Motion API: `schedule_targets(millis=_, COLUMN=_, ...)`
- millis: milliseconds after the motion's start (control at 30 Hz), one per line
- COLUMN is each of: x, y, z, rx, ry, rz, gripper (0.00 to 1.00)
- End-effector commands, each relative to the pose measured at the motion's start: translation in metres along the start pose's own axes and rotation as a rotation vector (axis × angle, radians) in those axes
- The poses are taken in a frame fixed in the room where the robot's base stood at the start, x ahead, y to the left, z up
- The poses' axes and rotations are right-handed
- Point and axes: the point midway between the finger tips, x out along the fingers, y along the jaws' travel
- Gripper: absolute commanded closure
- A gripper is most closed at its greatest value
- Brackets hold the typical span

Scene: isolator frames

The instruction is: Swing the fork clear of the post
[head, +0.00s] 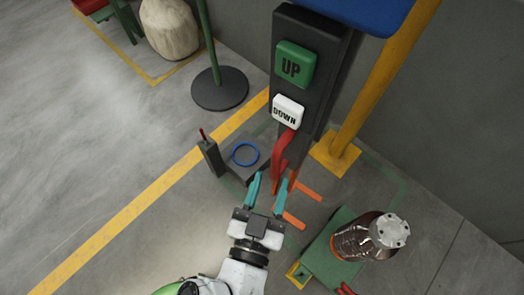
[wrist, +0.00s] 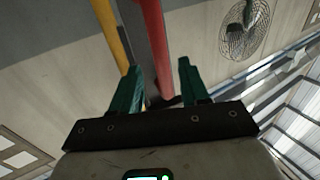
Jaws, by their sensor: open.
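A dark post (head: 318,100) carries a green UP button (head: 295,63) and a white DOWN button (head: 287,111). A red curved bar (head: 282,152) comes down its front; a red bar also shows in the wrist view (wrist: 153,45). Orange prongs (head: 306,190) stick out low by the post, partly behind my gripper; I cannot tell whether these or the red bar are the fork. My gripper (head: 267,184) is open, its teal fingers pointing at the red bar's lower end. In the wrist view the bar's end shows between the fingers; contact cannot be told.
A yellow pole (head: 350,125) stands right of the post. A brown bottle-like vessel (head: 370,236) on a green base (head: 325,250) is at lower right. A blue ring (head: 245,154) and a grey box with a red tip (head: 211,156) are left.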

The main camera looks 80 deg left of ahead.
Motion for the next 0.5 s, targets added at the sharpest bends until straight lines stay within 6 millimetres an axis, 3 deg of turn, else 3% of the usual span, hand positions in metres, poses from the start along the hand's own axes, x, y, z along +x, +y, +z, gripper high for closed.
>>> schedule_targets(millis=200, x=-0.034, y=-0.001, z=0.003, rx=0.0, ry=-0.001, rz=-0.003, gripper=0.55)
schedule_targets(millis=500, x=-0.054, y=0.0, z=0.001, rx=-0.001, ry=0.0, rz=0.0, gripper=0.55)
